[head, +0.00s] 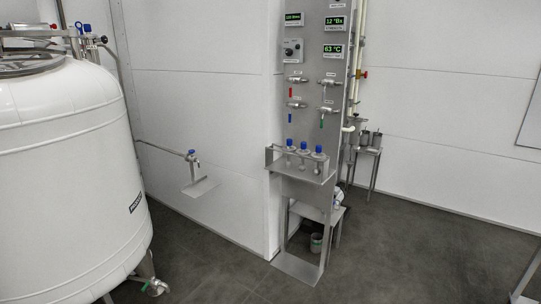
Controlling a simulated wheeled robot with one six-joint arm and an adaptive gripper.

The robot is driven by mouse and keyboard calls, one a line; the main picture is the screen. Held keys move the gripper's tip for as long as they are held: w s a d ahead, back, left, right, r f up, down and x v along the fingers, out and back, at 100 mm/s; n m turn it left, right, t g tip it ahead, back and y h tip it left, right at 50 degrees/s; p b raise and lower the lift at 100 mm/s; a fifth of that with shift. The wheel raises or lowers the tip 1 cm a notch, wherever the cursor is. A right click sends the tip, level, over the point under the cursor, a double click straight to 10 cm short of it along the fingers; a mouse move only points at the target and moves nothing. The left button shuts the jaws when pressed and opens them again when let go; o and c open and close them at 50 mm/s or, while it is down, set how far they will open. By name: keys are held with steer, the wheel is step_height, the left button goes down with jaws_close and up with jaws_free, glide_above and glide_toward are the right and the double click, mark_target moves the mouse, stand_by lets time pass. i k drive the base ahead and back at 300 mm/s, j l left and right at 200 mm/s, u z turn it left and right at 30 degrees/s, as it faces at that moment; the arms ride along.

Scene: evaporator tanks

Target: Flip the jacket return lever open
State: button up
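A tall grey steel panel (312,140) stands in the middle and carries several small valves with levers. The red lever (291,92) hangs down at the upper left valve. The blue lever (290,118) hangs down at the lower left valve. The green lever (322,121) hangs down at the lower right valve. The upper right valve (328,82) shows no clear coloured lever. Labels by the valves are too small to read, so I cannot tell which lever is the jacket return. My gripper is not in view.
A large white tank (65,150) fills the left. A shelf with blue-capped bottles (303,150) juts from the panel's front. A small wall tap (192,157) with a drip tray (201,187) is left of it. Dark floor (420,255) is open at right.

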mark_target(326, 83)
steer(key=i+z, duration=0.1)
steer(key=i, duration=0.65)
steer(key=i+j+z, duration=0.15)
steer(key=i, duration=0.55)
